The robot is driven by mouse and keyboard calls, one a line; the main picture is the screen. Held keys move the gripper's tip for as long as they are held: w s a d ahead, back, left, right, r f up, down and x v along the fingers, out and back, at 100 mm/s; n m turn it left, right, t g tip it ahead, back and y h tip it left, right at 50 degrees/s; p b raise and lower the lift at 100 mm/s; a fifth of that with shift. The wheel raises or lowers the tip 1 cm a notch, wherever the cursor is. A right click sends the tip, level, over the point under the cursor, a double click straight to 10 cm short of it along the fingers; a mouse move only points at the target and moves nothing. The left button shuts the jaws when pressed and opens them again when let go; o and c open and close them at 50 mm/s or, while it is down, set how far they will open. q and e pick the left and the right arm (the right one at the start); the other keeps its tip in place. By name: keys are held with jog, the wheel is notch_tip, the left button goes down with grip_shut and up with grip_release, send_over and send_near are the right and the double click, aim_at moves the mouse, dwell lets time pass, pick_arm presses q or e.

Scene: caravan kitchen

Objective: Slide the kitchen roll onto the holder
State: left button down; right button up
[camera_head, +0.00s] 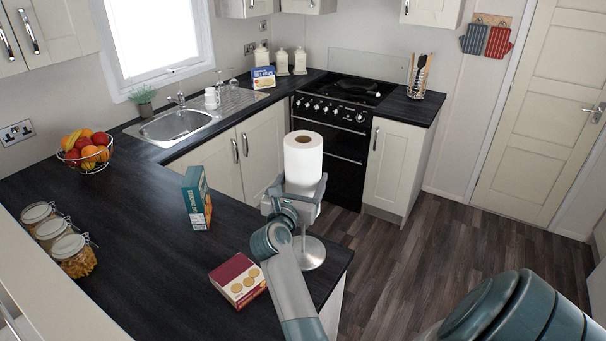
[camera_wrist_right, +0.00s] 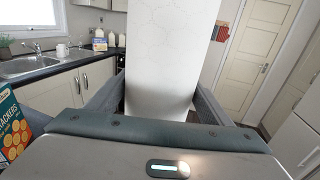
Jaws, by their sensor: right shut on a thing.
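The white kitchen roll (camera_head: 303,158) stands upright above the right end of the counter, with its brown core opening facing up. No rod tip shows in that opening. My right gripper (camera_head: 297,190) is shut on the lower part of the roll, one finger on each side. In the right wrist view the roll (camera_wrist_right: 172,55) rises upright between the fingers (camera_wrist_right: 162,95). The holder's round silver base (camera_head: 311,254) shows below the gripper near the counter edge. My left gripper is not in view.
A red biscuit box (camera_head: 238,280) lies left of the holder base, and a teal cracker box (camera_head: 195,198) stands behind it. Jars (camera_head: 72,255) and a fruit bowl (camera_head: 87,152) are at the left. The dark counter (camera_head: 130,220) between them is clear.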

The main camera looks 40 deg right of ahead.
jog(key=shift+f+b, duration=0.65)
jog(key=shift+f, duration=1.2)
notch_tip(320, 180, down, 12)
jog(key=b, duration=1)
jog(key=shift+f, duration=0.15)
jog(key=o, duration=1.3)
jog(key=shift+c, duration=0.2)
jog(key=shift+a+f+b, duration=0.1)
jog(key=shift+b, duration=0.2)
